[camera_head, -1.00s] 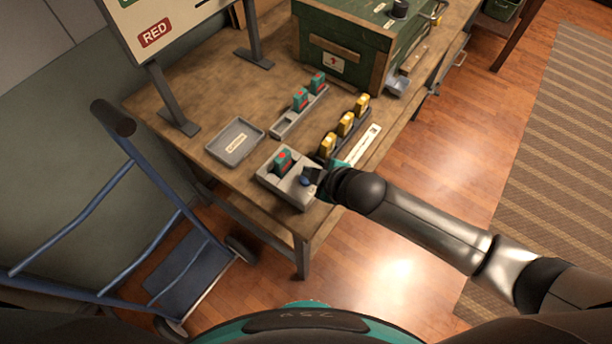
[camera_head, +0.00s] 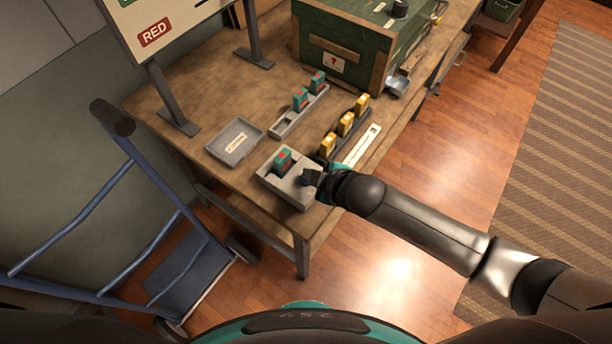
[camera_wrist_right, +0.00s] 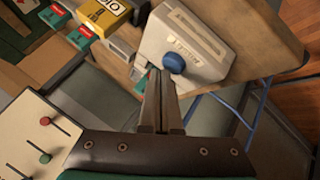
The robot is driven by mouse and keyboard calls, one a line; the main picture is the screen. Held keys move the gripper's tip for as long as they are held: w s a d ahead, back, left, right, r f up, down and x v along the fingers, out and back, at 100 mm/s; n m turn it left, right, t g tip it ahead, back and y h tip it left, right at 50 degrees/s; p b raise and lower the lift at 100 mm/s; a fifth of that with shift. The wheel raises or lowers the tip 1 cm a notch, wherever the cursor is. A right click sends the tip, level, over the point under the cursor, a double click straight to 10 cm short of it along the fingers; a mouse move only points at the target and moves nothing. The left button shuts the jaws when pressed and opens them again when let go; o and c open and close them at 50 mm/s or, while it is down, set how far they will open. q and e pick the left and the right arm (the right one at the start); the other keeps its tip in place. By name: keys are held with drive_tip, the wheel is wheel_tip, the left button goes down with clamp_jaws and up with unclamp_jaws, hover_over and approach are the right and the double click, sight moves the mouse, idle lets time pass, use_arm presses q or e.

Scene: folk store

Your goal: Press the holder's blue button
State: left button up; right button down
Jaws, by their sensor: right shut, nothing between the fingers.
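The grey holder (camera_head: 292,190) sits near the table's front corner, with a teal block with a red mark (camera_head: 282,160) standing in it. In the right wrist view the holder (camera_wrist_right: 212,65) carries a round blue button (camera_wrist_right: 173,63). My right gripper (camera_head: 308,178) is over the holder's right side and covers the button in the head view. In the wrist view its shut, empty fingers (camera_wrist_right: 159,72) end right beside the button's lower left edge; I cannot tell whether they touch it. My left gripper is not in view.
A green chest (camera_head: 330,40) stands at the back. A blue hand cart (camera_head: 183,280) is left of the table (camera_head: 200,100).

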drive_tip(key=shift+f, duration=0.55)
drive_tip(key=shift+r, duration=0.1)
idle(0.5)
drive_tip(key=shift+r+p, duration=0.85)
wheel_tip(320, 180, up, 5)
drive_tip(key=p, duration=0.5)
drive_tip(key=shift+r+p, duration=0.1)
drive_tip(key=shift+p, duration=0.2)
idle(0.4)
